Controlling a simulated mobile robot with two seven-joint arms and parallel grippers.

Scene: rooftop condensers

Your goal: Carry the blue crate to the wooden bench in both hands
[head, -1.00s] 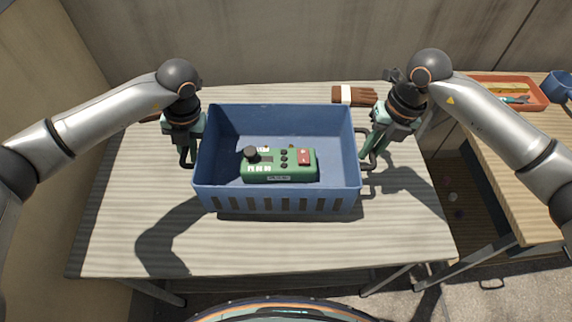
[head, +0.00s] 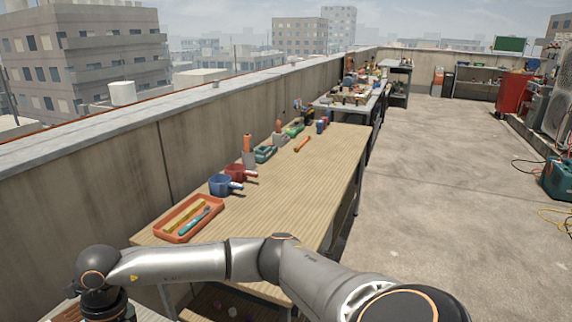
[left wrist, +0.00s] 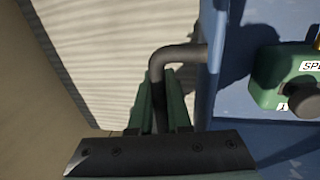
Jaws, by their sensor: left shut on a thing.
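In the left wrist view my left gripper (left wrist: 160,112) is shut on the dark bar handle (left wrist: 178,54) of the blue crate (left wrist: 215,75). The crate's wall and part of its inside show at the right, with a green control box (left wrist: 285,85) inside. I cannot tell whether the crate is resting or lifted. In the head view the wooden bench (head: 315,190) runs along the parapet wall. The crate is out of the head view.
On the bench lie an orange tray (head: 188,218) with tools, a blue pot (head: 222,185), a red pot (head: 240,172) and an orange-handled tool (head: 302,144). The bench's right front stretch is bare. Open concrete floor (head: 435,180) lies right of it. A red cabinet (head: 514,94) stands far off.

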